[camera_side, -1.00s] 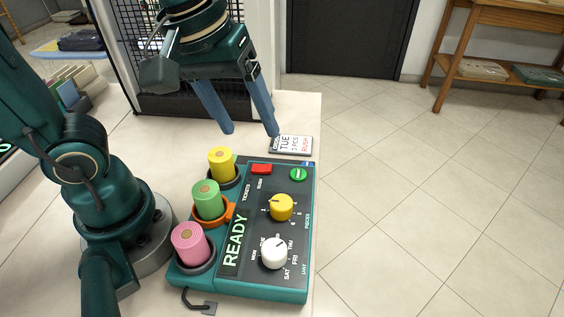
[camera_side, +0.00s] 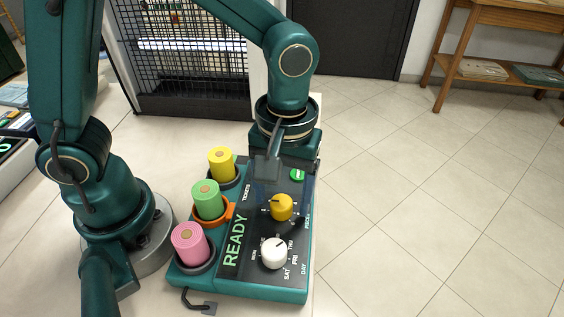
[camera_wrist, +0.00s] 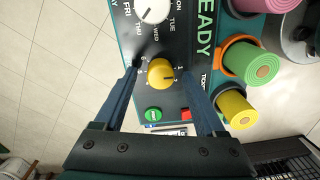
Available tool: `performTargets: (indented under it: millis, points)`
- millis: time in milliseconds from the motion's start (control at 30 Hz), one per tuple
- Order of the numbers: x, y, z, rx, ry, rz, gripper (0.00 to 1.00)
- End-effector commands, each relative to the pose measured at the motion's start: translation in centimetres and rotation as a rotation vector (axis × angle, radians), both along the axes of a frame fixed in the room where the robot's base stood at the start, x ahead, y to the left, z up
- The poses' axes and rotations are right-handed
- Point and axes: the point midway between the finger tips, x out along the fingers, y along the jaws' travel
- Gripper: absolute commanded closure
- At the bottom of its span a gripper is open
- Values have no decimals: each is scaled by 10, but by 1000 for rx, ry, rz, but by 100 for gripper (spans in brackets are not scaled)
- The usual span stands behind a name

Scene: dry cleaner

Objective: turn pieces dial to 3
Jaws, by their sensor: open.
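The yellow pieces dial (camera_side: 282,207) sits on the dark face of the teal ticket console (camera_side: 290,293). Its dark pointer mark faces the low-number side, but the exact number is too small to read surely. In the wrist view the yellow dial (camera_wrist: 160,73) lies between the two blue fingers of my open gripper (camera_wrist: 158,76), with a gap on both sides. In the side view my gripper (camera_side: 283,197) points down over the console at the dial. The ticket card's edge (camera_wrist: 165,127) shows beyond the console in the wrist view; its print is hidden.
A white day dial (camera_side: 274,253) stands near the yellow one. A green button (camera_side: 298,175) is behind it. Yellow (camera_side: 221,163), green (camera_side: 207,200) and pink (camera_side: 189,244) rolls stand along the console's left side.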

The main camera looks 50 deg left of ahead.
Motion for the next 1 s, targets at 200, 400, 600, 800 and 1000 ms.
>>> performTargets:
  millis: [200, 400, 600, 800, 1000]
  points:
    - [-1, 1, -8, 1, 1, 1, 28]
    - [0, 1, -8, 0, 0, 1, 43]
    - [0, 1, -7, 1, -1, 0, 100]
    - [0, 1, -7, 0, 0, -13, 100]
    - [0, 1, -7, 0, 0, -83, 100]
